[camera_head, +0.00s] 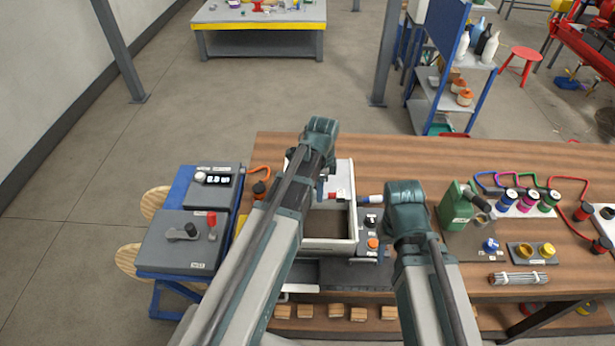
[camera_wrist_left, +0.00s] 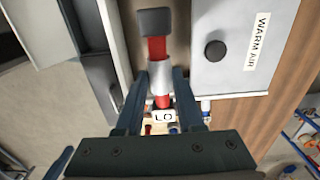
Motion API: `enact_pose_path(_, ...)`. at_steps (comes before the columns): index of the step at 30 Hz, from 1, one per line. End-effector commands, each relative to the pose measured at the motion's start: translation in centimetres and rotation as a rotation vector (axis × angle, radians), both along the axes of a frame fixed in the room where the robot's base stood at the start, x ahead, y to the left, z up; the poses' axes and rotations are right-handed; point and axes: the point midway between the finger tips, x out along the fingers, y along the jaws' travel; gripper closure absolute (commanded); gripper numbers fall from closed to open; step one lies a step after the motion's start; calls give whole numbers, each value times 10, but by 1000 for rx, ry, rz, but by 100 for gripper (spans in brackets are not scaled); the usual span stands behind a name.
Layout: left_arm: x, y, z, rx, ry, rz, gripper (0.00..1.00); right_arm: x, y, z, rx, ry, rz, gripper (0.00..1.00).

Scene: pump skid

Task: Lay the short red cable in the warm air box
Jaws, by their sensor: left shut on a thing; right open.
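The short red cable (camera_wrist_left: 157,48), with a black end and a pale sleeve, is between the fingers of my left gripper (camera_wrist_left: 160,88), which is shut on it. In the head view that gripper (camera_head: 322,190) is at the back of the pale open box (camera_head: 352,240), taken as the warm air box. In the left wrist view the cable shows in front of a brown strip beside the grey "WARM AIR" panel (camera_wrist_left: 228,70). I cannot tell its height above the box floor. My right gripper (camera_head: 400,208) is right of the box; its fingers are mostly hidden.
A control panel with an orange knob (camera_head: 373,243) adjoins the box. A green can (camera_head: 456,204), coloured spools (camera_head: 527,200) and a bundle of rods (camera_head: 518,279) are on the bench to the right. A blue-framed cart (camera_head: 180,240) stands at left. Bare wood (camera_head: 420,160) lies at the back.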

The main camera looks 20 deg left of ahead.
Motion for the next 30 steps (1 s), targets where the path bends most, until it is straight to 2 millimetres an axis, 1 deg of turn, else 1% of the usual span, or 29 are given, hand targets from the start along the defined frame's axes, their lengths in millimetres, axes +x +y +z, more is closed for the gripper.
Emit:
enact_pose_path(3,-4,-5,0,0,0,-8,100,0,0,0,0,0,0,50)
enact_pose_path(8,-4,-5,0,0,0,-8,100,0,0,-1,0,0,0,50)
enact_pose_path(14,-4,-4,-8,0,0,-8,100,0,0,-8,0,0,-1,50)
enact_pose_path(20,-4,-4,-25,0,0,-7,100,0,0,-25,0,0,-1,50)
enact_pose_path(30,-3,-4,-64,0,0,-7,100,0,0,-64,0,0,-2,50)
